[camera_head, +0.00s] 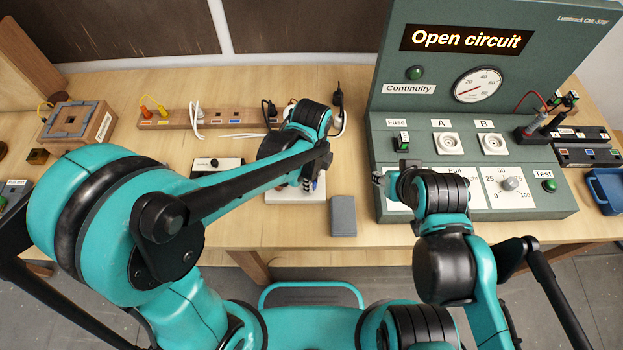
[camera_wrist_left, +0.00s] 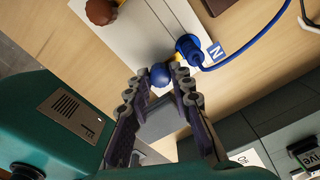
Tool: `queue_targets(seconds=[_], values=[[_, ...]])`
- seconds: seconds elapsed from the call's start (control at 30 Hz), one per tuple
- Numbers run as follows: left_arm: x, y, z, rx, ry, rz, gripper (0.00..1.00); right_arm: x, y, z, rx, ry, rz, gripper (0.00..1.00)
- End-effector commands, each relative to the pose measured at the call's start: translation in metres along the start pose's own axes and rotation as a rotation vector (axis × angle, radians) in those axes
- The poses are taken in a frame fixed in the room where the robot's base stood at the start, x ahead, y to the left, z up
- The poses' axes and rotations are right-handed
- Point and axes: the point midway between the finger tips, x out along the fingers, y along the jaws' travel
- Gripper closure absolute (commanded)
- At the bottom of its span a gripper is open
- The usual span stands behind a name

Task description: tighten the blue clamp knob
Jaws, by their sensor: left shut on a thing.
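The blue clamp knob (camera_wrist_left: 159,75) is a small round ball on a white terminal block (camera_wrist_left: 140,40). The block also shows in the head view (camera_head: 285,192), partly covered by my left arm. My left gripper (camera_wrist_left: 158,84) is shut on the blue knob, with a finger on either side of it. In the head view my left gripper (camera_head: 314,182) points down at the block, and the knob is mostly hidden there. A blue terminal (camera_wrist_left: 188,47) with a blue wire and an "N" label sits beside it. My right gripper (camera_head: 380,181) is by the test panel; its finger opening is unclear.
A grey block (camera_head: 342,216) lies right of the terminal block. A brown knob (camera_wrist_left: 100,11) shows in the wrist view. The green test console (camera_head: 480,130) reads "Open circuit". A wooden strip with sockets (camera_head: 180,118) lies behind. The table's front edge is close.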

Motion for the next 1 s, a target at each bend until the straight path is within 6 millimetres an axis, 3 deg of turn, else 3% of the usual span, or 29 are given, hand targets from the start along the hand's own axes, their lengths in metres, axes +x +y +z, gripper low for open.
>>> queue_targets(seconds=[0.07,0.1,0.13,0.53,1.0], values=[[0.000,-0.001,0.000,0.000,-0.001,-0.001,1.00,0.000,0.000,0.000,0.000,0.000,0.000,0.60],[0.000,-0.001,0.000,0.000,-0.001,-0.001,0.73,0.000,0.000,0.000,0.000,0.000,0.000,0.60],[0.000,-0.001,0.000,0.000,-0.001,-0.001,0.70,0.000,0.000,0.000,0.000,0.000,0.000,0.60],[-0.008,0.000,0.000,-0.001,0.000,-0.001,0.70,0.000,0.000,0.000,0.000,0.000,0.000,0.60],[-0.099,0.000,0.000,0.000,0.000,-0.001,0.70,0.000,0.000,0.000,0.000,0.000,0.000,0.60]])
